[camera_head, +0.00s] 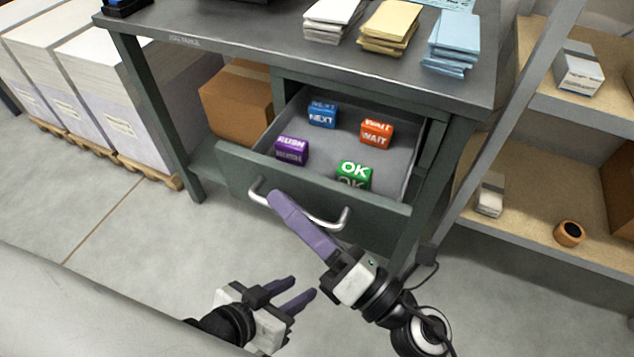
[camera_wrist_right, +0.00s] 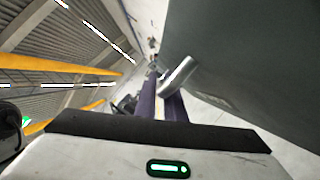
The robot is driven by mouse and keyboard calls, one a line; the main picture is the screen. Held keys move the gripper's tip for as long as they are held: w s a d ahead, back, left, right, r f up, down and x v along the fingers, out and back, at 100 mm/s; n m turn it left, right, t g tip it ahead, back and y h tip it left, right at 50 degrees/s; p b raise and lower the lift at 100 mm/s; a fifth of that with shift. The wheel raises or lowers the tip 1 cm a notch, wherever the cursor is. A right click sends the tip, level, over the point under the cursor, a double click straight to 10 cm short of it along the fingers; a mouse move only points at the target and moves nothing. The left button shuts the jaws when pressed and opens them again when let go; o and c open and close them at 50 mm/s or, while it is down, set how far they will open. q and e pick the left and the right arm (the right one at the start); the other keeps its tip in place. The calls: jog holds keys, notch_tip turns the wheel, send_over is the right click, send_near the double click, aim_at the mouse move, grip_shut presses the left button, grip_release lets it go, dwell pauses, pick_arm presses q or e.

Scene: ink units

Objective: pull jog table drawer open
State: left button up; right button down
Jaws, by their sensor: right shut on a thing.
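The jog table's drawer (camera_head: 375,222) stands pulled out, its grey inside showing. Its silver bar handle (camera_head: 341,219) runs across the front and also shows in the right wrist view (camera_wrist_right: 178,76). My right gripper (camera_head: 276,197) has its purple fingers at the handle's middle and is shut on it; the fingers hide part of the bar. In the right wrist view the fingers (camera_wrist_right: 160,100) reach to the bar beside the dark drawer front. My left gripper (camera_head: 302,286) is below, fingers apart, empty and clear of the drawer.
Blue (camera_head: 322,115), orange (camera_head: 376,133), purple (camera_head: 292,151) and green (camera_head: 354,174) blocks lie in the drawer. Paper stacks (camera_head: 390,27) sit on the table top (camera_head: 250,45). A cardboard box (camera_head: 238,95) is left of the drawer. Shelving (camera_head: 540,228) stands right; floor (camera_head: 130,250) is clear left.

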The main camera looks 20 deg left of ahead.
pick_arm(q)
jog(key=shift+s+r, duration=0.1)
jog(key=shift+s, duration=0.25)
pick_arm(e)
jog(key=shift+s, duration=0.75)
jog(key=c, duration=2.1)
grip_release()
pick_arm(q)
jog(key=shift+w+d+f+b, duration=0.2)
jog(key=shift+w+d+b, duration=0.15)
jog(key=shift+d+b, duration=0.15)
pick_arm(e)
jog(key=v, duration=1)
jog(key=shift+d, duration=0.15)
pick_arm(q)
jog(key=shift+s+a+f, duration=0.1)
jog(key=shift+f, duration=0.05)
